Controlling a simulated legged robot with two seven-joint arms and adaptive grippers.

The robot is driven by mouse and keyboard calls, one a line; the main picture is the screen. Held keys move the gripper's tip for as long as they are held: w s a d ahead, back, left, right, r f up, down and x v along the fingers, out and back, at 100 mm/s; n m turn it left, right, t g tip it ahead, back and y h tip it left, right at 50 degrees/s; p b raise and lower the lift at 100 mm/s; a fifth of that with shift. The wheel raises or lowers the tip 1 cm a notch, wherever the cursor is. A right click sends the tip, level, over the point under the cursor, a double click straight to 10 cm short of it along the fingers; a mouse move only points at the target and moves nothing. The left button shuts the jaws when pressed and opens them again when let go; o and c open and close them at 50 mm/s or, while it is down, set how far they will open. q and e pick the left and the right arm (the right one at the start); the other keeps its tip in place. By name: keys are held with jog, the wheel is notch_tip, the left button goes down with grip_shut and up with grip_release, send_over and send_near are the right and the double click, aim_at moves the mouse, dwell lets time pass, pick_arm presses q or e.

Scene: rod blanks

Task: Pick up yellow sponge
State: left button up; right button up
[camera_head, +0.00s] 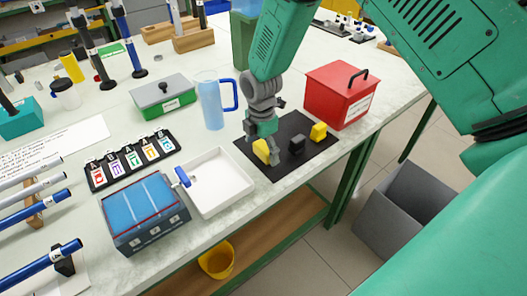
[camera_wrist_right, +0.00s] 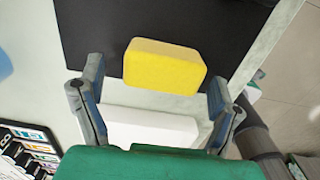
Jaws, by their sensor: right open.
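A yellow sponge (camera_head: 261,150) lies on the black mat (camera_head: 280,168), partly hidden by my right gripper (camera_head: 265,144) in the head view. In the right wrist view the sponge (camera_wrist_right: 163,66) is a rounded yellow block near the mat's edge. My right gripper (camera_wrist_right: 155,95) is open and empty there, with one finger toward each side of the sponge and neither seen touching it. A second yellow block (camera_head: 318,131) sits farther right on the mat. My left gripper is not in view.
A black block (camera_head: 297,143) stands between the yellow blocks. A red box (camera_head: 340,94) is behind the mat. A white tray (camera_head: 219,187) with a blue-handled brush (camera_head: 182,176) is to its left, and a blue pitcher (camera_head: 211,103) stands behind the tray.

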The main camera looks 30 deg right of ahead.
aim_at(265, 146)
jog(key=shift+a+r, duration=0.1)
jog(key=shift+a, duration=0.2)
jog(key=c, duration=0.5)
jog(key=shift+a, duration=0.15)
jog(key=c, duration=0.5)
jog(key=shift+s+d, duration=0.1)
jog(key=shift+d, duration=0.5)
jog(key=shift+c, duration=0.2)
jog(key=shift+s+d, duration=0.1)
jog(key=shift+d, duration=0.5)
jog(key=shift+c, duration=1.4)
jog(key=shift+d+r, duration=0.1)
jog(key=r, duration=0.3)
jog(key=a+r, duration=0.1)
jog(key=r, duration=0.5)
jog(key=shift+a+r, duration=0.2)
jog(key=shift+w+d, duration=0.2)
jog(key=shift+d, duration=0.15)
jog(key=shift+o, duration=1)
jog(key=shift+d, duration=0.15)
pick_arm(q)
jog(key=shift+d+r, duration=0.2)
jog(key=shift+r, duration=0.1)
